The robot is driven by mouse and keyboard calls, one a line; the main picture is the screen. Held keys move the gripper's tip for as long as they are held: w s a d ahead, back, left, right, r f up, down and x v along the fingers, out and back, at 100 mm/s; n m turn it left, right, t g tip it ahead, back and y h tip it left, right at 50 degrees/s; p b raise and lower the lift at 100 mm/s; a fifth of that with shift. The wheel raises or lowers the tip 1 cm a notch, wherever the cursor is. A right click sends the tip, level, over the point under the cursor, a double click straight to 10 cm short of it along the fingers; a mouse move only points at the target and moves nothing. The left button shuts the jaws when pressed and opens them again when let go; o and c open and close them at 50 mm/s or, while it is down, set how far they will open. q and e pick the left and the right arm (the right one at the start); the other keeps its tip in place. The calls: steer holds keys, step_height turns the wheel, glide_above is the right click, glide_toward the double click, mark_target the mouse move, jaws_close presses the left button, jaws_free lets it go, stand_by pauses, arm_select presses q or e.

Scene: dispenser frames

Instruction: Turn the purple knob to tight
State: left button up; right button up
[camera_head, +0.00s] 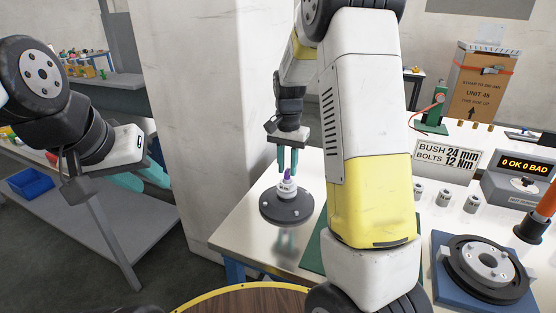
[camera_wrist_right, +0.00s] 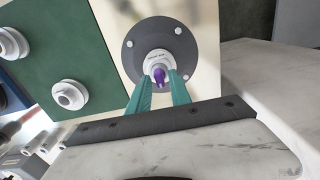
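The purple knob (camera_head: 287,175) stands upright on a white hub in the middle of a dark round base (camera_head: 270,205) on the metal table. In the right wrist view the purple knob (camera_wrist_right: 160,74) shows between the fingertips of my right gripper (camera_wrist_right: 160,78). My right gripper (camera_head: 288,168) points down over the knob with its teal fingers apart, one on each side. I cannot tell whether the fingers touch it. My left gripper (camera_head: 150,178) is at the far left, away from the table, its teal fingers partly hidden and empty as far as I see.
A green mat (camera_wrist_right: 65,50) with white bushings (camera_wrist_right: 70,95) lies beside the knob's base. A sign (camera_head: 445,158), a counter display (camera_head: 522,175) and a round fixture (camera_head: 487,265) stand on the right. A white pillar (camera_head: 195,110) rises behind the table's left edge.

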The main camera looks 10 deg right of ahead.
mark_target(287, 169)
steer(key=shift+o, duration=0.3)
step_height(287, 169, up, 8)
steer(key=shift+f, duration=0.25)
steer(key=shift+r, duration=0.1)
steer(key=shift+s+r, duration=0.15)
steer(key=shift+r, duration=0.05)
steer(key=s+a+r+n+t+y, duration=0.1)
steer(key=s+r+n+t, duration=0.2)
steer(key=s, duration=0.9)
steer(key=s+a+r+n+t+y, duration=0.1)
steer(key=s+r+n+t, duration=0.2)
steer(key=s, duration=0.9)
step_height(287, 169, up, 2)
steer(key=shift+n, duration=0.8)
steer(key=shift+a, duration=0.1)
